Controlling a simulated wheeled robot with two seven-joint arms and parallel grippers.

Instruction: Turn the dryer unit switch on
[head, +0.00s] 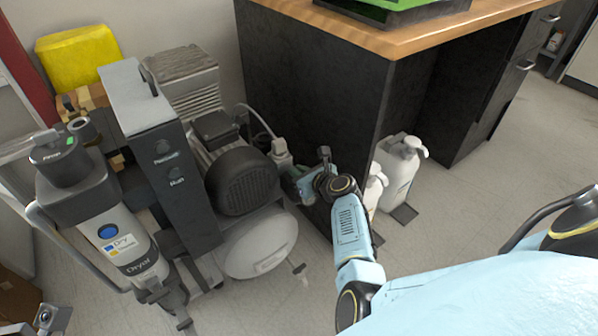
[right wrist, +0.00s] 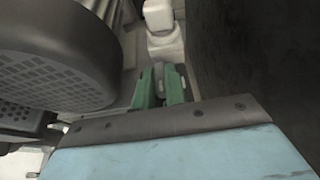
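A grey-and-white unit labelled "Dryer" (head: 118,225) stands at the left in the head view, with a black cap bearing a small green mark. A pale box-shaped fitting (head: 281,153) sits on the compressor's right side; a pale fitting (right wrist: 161,32) also shows ahead in the right wrist view. Which part is the dryer unit switch I cannot tell. My right gripper (head: 292,175) is just below and right of the fitting.
The black motor housing (head: 241,180) and white tank (head: 262,243) are left of my right gripper. A black cabinet (head: 310,95) with a wooden top rises close behind and right. White bottles (head: 398,165) stand on the floor right of my arm. Floor is clear further right.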

